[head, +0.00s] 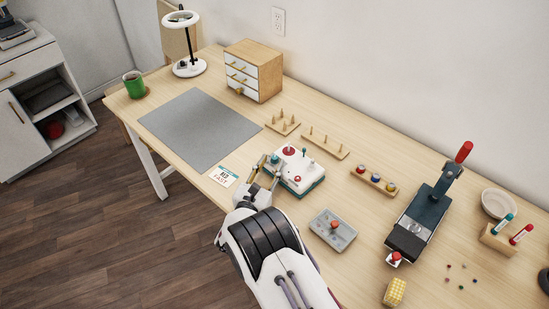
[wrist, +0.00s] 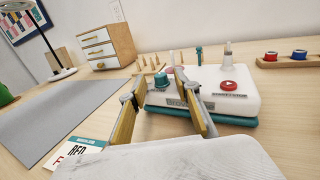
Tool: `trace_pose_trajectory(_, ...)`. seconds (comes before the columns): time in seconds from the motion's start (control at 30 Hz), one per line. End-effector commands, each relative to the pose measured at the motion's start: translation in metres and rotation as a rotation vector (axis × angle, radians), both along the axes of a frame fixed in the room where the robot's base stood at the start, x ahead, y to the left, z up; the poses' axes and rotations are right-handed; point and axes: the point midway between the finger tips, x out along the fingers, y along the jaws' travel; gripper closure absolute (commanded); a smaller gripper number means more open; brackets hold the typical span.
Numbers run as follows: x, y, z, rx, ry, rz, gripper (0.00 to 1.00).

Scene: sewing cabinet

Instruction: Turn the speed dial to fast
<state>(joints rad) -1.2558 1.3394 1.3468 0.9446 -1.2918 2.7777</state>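A white control box with a teal base (head: 297,187) stands on the table; it also shows in the wrist view (wrist: 207,101). A teal dial (wrist: 163,84) sits at its left end, with a small label below. In the head view the dial (head: 275,159) is small, and its pointer setting cannot be read. My gripper (wrist: 160,90) has its two fingers apart, one on each side of the dial as seen from the wrist. Contact with the dial cannot be made out. In the head view my gripper (head: 266,169) is at the box's left end.
A red button (wrist: 229,86) is on the box's right side. A card reading "RED" and "FAST" (head: 223,176) lies left of my gripper. A grey mat (head: 200,130) lies beyond it. Peg racks (head: 324,147) stand behind the box, and a grey tray (head: 333,229) is to the right.

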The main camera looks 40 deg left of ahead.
Motion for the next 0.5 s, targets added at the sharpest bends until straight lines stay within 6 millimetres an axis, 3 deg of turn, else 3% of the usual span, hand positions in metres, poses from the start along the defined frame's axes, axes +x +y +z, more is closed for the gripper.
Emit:
trace_pose_trajectory(0.2, 0.020, 0.007, 0.000, 0.000, 0.000, -0.002, 0.68)
trace_pose_trajectory(0.5, 0.031, 0.011, 0.000, -0.001, 0.001, 0.000, 0.68)
